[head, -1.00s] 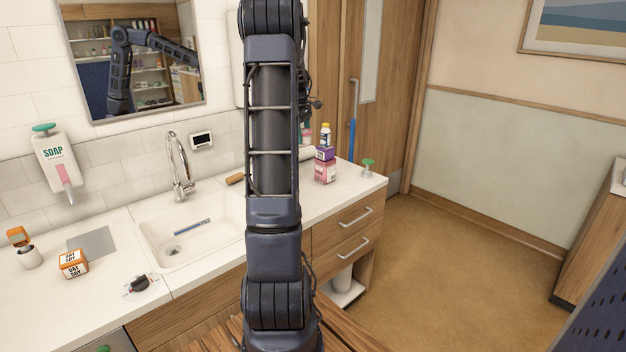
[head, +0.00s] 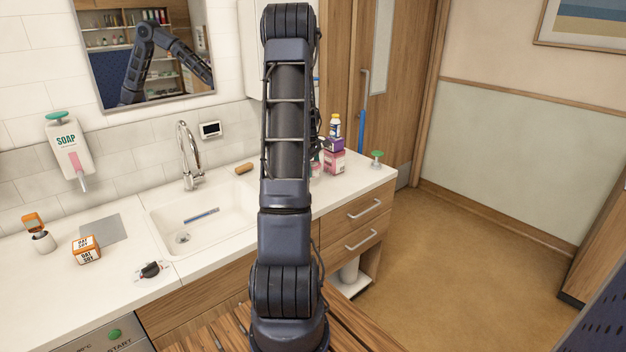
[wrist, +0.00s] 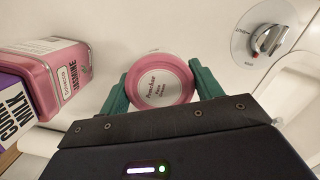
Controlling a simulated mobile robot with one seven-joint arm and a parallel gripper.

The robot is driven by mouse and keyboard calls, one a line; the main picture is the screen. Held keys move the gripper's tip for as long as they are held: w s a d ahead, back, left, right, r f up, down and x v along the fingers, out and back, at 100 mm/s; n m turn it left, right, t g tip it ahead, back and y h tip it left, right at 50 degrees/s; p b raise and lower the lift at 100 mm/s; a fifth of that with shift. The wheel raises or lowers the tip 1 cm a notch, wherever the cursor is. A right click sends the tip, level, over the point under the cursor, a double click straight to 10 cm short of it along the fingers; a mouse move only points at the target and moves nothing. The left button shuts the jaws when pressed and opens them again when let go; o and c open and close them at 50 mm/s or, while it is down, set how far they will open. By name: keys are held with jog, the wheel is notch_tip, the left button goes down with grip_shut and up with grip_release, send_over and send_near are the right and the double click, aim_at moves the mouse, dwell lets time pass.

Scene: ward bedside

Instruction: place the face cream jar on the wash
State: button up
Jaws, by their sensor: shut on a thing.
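The face cream jar (wrist: 160,82) is pink with a round pale label on its lid, seen from above in the wrist view. My gripper (wrist: 155,88) has its green fingers on both sides of the jar and is shut on it. Whether the jar's base touches the surface below cannot be told.
In the wrist view a pink jasmine tin (wrist: 45,75) stands close left and a dial (wrist: 268,40) is at right. In the head view, an orange-and-white oat box (head: 86,250), a black knob (head: 150,270) and a soap dispenser (head: 68,150) are left. The tap (head: 188,155) rises behind the basin.

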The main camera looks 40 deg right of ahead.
jog(key=shift+f, duration=2.65)
jog(key=shift+f, duration=0.1)
jog(key=o, duration=1.1)
jog(key=shift+c, duration=0.2)
